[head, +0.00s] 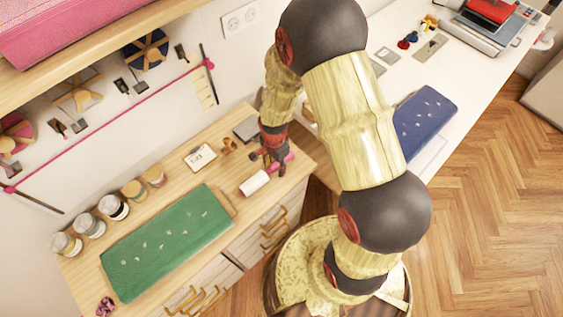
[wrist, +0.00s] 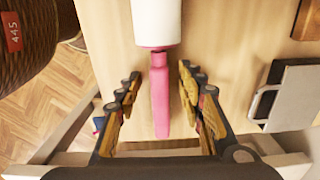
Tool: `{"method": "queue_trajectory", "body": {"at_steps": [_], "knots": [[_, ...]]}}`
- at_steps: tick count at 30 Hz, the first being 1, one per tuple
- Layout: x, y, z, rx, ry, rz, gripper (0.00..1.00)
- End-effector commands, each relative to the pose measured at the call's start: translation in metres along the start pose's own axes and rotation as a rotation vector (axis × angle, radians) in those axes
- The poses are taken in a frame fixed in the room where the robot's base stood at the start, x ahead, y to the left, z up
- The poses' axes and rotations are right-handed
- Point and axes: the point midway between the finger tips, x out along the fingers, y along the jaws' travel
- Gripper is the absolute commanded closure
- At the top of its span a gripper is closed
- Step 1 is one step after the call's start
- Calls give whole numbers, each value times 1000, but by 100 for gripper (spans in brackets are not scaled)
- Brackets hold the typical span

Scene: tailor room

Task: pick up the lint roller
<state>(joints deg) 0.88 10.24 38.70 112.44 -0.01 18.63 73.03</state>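The lint roller has a white roll (head: 254,183) and a pink handle (wrist: 160,95), and lies on the light wooden counter near its right end. In the wrist view the white roll (wrist: 156,22) is at the top, partly cut off by the frame. My gripper (wrist: 160,85) is open, with one finger on each side of the pink handle and a gap on both sides. In the head view my gripper (head: 268,160) is over the handle end and hides part of it. I cannot tell its exact height above the counter.
A green mat (head: 165,243) lies on the counter (head: 222,170), with several jars (head: 113,207) along the wall. A small card (head: 200,158), a wooden piece (head: 229,145) and a dark grey object (head: 247,128) lie near my gripper. The dark object (wrist: 296,95) also shows right of the fingers.

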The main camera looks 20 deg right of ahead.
Motion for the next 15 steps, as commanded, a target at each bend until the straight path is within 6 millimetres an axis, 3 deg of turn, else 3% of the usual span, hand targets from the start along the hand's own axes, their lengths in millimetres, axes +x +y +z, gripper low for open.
{"method": "queue_trajectory", "body": {"at_steps": [2, 15], "knots": [[-1, 0, 0, 0, 0, -1, 61], [-1, 0, 0, 0, 0, 0, 86]]}}
